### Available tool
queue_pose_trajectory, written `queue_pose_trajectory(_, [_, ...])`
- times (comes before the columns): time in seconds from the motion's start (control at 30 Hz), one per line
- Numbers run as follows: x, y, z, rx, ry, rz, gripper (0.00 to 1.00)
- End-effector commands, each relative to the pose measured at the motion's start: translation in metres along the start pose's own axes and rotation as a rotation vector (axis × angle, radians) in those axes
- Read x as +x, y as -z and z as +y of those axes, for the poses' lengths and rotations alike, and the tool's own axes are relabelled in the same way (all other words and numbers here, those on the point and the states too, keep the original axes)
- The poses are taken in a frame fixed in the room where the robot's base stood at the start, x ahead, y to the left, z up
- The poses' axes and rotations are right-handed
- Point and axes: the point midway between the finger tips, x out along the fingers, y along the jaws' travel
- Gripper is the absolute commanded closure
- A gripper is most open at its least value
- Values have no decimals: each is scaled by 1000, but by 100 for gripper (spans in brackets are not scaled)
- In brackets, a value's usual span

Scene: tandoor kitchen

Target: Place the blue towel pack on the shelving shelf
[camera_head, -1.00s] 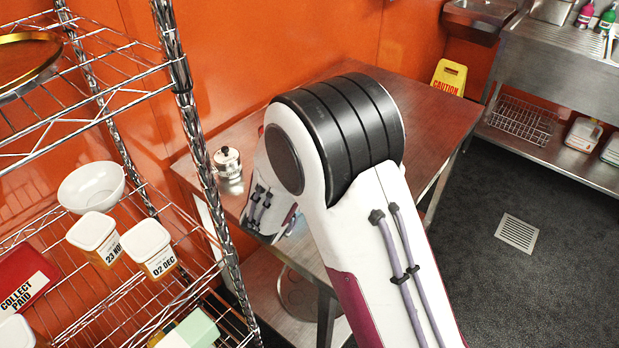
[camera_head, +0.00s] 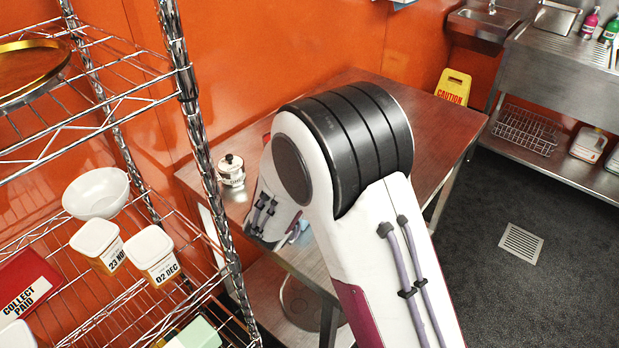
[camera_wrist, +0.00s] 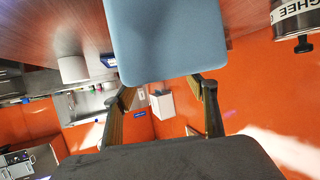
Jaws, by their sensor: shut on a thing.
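The blue towel pack (camera_wrist: 165,42) fills the top middle of the wrist view. My gripper (camera_wrist: 164,84) is shut on it, with one finger at each side of its near end. In the head view my arm hides most of the gripper and pack; a small blue patch (camera_head: 300,231) shows beside the arm, above the steel table, and looks like part of the pack. The wire shelving (camera_head: 190,90) stands at the left of the head view, apart from the pack.
The middle shelf holds a white bowl (camera_head: 97,193), labelled tubs (camera_head: 150,250) and a red box (camera_head: 28,285). A gold-rimmed tray (camera_head: 30,68) is on the upper shelf. A lidded pot (camera_head: 231,170) stands on the steel table (camera_head: 440,115), near the shelving post.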

Motion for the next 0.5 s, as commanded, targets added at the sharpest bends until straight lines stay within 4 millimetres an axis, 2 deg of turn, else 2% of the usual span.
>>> queue_pose_trajectory(0.03, [-1,2,0,-2,0,-3,84])
queue_pose_trajectory(0.1, [-3,7,0,0,0,-2,97])
queue_pose_trajectory(0.5, [-22,55,0,5,1,6,98])
